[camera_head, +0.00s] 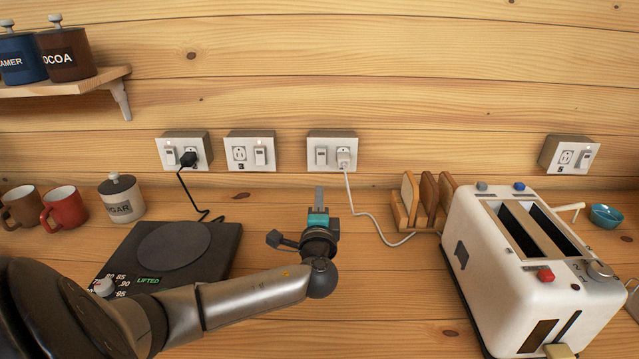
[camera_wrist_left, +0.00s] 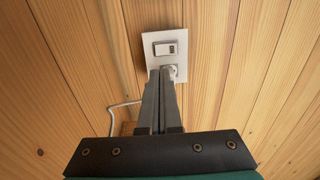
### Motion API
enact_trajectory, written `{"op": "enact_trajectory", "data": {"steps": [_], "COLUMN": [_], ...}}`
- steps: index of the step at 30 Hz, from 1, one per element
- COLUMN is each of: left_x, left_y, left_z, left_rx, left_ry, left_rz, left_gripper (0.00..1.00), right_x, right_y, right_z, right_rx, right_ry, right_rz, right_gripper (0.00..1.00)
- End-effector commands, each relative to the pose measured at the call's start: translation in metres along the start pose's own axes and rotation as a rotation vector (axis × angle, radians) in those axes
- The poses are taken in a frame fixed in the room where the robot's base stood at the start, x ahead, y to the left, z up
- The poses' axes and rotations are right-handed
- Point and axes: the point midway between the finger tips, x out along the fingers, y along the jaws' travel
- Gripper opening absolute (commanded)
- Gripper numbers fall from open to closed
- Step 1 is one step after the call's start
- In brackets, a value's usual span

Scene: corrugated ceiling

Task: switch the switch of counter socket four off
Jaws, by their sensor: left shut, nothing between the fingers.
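A white wall socket plate (camera_head: 332,151) sits between the socket marked 3 and the toaster. It has a rocker switch (camera_head: 321,156) on the left and a white plug (camera_head: 344,157) on the right; I cannot read its number. In the left wrist view its switch (camera_wrist_left: 165,48) shows above the plug (camera_wrist_left: 169,72), partly hidden by my fingertips. My left gripper (camera_head: 319,195) is shut and empty, below the plate and pointing towards the wall. Its fingers also show in the left wrist view (camera_wrist_left: 160,78). My right gripper is not in view.
A socket with a black plug (camera_head: 180,150) and the socket marked 3 (camera_head: 250,152) are to the left. The socket marked 5 (camera_head: 569,155) is far right. A toaster (camera_head: 480,260), toast rack (camera_head: 405,222) and white cord (camera_head: 370,220) are to the right. A hot plate (camera_head: 222,262) lies beneath my arm.

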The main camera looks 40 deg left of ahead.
Motion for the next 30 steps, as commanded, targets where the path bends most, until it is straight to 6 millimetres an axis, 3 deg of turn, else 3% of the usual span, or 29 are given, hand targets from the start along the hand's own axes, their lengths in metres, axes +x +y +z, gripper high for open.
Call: {"op": "enact_trajectory", "data": {"steps": [8, 26, 30], "left_x": [-0.022, -0.023, -0.022], "left_y": [0.001, 0.001, -0.013], "left_z": [0.0, 0.0, 0.0], "left_rx": [0.0, 0.0, 0.0], "left_ry": [-0.001, 0.0, 0.0], "left_rz": [0.001, 0.0, 0.0], "left_gripper": [0.0, 0.0, 0.0], "right_x": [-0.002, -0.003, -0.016], "right_y": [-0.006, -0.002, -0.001], "right_z": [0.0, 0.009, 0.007], "right_rx": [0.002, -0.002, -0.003], "right_ry": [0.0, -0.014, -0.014], "right_rz": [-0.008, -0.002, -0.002], "right_gripper": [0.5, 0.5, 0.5]}}
